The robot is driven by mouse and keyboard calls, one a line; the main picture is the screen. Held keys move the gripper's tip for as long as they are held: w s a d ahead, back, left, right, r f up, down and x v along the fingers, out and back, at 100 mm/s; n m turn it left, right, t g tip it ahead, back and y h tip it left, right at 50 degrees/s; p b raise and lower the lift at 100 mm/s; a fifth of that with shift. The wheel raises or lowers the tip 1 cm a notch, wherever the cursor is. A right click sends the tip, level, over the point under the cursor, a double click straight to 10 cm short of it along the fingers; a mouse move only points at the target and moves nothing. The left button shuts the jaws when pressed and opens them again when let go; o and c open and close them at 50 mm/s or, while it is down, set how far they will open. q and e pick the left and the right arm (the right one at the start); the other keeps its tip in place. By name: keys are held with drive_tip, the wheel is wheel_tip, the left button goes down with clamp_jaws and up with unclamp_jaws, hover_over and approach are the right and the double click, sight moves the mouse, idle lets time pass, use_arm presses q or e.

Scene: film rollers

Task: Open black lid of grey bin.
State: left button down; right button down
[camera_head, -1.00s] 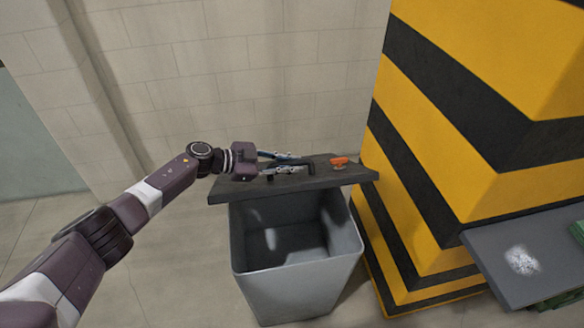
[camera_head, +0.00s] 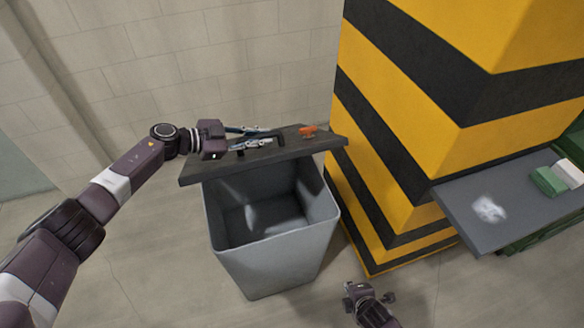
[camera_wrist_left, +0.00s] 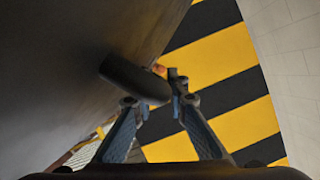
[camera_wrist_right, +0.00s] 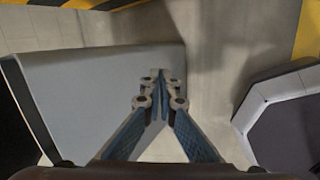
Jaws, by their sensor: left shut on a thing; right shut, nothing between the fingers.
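The grey bin (camera_head: 275,255) stands on the floor with its empty-looking inside open to view. Its black lid (camera_head: 290,148) is raised at the back of the opening, tilted, with a small orange thing (camera_head: 307,131) on it. My left gripper (camera_head: 262,138) is shut on the lid's black handle (camera_wrist_left: 135,80), which the left wrist view shows between its fingers. My right gripper (camera_head: 368,292) is shut and empty, low to the right of the bin and apart from it. The right wrist view shows the bin's side (camera_wrist_right: 95,90) to the left of its closed fingertips (camera_wrist_right: 160,85).
A yellow and black striped pillar (camera_head: 420,120) stands close to the right of the bin. A grey shelf (camera_head: 480,225) with a green and a white block (camera_head: 549,181) sits at the right. A pale block wall (camera_head: 220,60) is behind. The floor in front is clear.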

use_arm(q)
drive_tip(key=shift+r, duration=0.1)
use_arm(e)
drive_tip(key=w+a+r+n+t+y, duration=0.1)
drive_tip(key=w+a+r+n, duration=0.25)
drive_tip(key=r, duration=0.25)
drive_tip(key=w+a+r+n+t, duration=0.2)
drive_tip(key=w+r+n, duration=0.15)
drive_tip(key=r, duration=0.25)
drive_tip(key=w+a+r+n+t+y, duration=0.1)
drive_tip(key=w+a+r+n, duration=0.2)
drive_tip(key=r, duration=0.4)
drive_tip(key=a+r+n+t+y, duration=0.1)
drive_tip(key=a+r+n, duration=0.2)
drive_tip(key=r+n, duration=0.35)
drive_tip(key=a+r+n+t+y, duration=0.1)
drive_tip(key=a+r+n, duration=0.25)
drive_tip(key=r, duration=0.55)
drive_tip(key=w+a, duration=0.2)
drive_tip(key=w, duration=0.8)
drive_tip(key=shift+a+t, duration=0.3)
drive_tip(key=shift+a, duration=0.1)
drive_tip(key=shift+w+r, duration=0.1)
drive_tip(key=shift+w, duration=0.05)
